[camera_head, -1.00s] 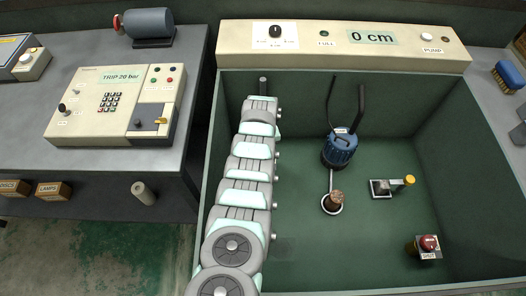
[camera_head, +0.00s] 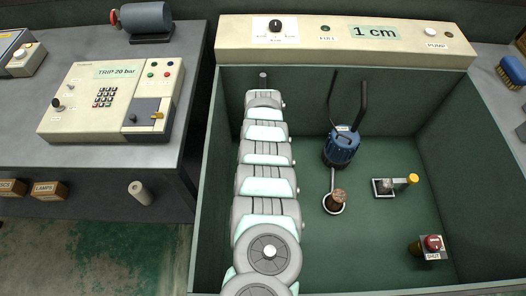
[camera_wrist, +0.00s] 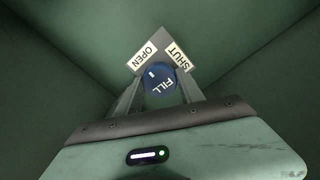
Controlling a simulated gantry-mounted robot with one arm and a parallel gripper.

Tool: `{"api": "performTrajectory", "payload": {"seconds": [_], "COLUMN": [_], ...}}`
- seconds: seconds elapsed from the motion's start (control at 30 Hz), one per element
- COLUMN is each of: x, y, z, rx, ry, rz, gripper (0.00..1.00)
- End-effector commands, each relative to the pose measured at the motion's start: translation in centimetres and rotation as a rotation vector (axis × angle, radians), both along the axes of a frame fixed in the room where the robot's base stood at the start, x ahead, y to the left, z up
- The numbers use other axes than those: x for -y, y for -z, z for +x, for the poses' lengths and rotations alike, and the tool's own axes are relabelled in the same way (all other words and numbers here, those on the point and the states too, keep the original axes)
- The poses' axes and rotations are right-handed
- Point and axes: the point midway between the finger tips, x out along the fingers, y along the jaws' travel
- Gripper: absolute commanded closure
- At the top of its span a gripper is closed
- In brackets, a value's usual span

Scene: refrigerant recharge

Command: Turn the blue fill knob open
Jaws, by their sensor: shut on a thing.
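In the wrist view the round blue FILL knob (camera_wrist: 161,82) sits between the fingers of my gripper (camera_wrist: 160,90), which is shut on it. A plate behind carries a white OPEN label (camera_wrist: 145,55) at the left and a white SHUT label (camera_wrist: 176,56) at the right. A small white mark on the knob lies at its upper left, on the OPEN side. In the head view my arm runs along the left side of the green tank (camera_head: 385,250), and the knob and fingers cannot be made out there. The panel display (camera_head: 375,32) reads 1 cm.
Inside the tank stand a blue pump (camera_head: 341,147), a brown-topped fitting (camera_head: 335,201), a yellow-capped valve (camera_head: 400,184) and a red knob (camera_head: 433,243) with a SHUT label. A bench with a keypad console (camera_head: 112,98) is at the left.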

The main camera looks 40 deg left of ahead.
Motion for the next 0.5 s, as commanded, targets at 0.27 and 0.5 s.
{"api": "performTrajectory", "payload": {"seconds": [0.27, 0.5], "x": [0.06, 0.03], "y": [0.14, 0.13], "z": [-0.02, -0.03], "rx": [-0.001, -0.001], "ry": [-0.053, -0.06], "rz": [0.0, 0.0], "gripper": [0.96, 0.96]}}
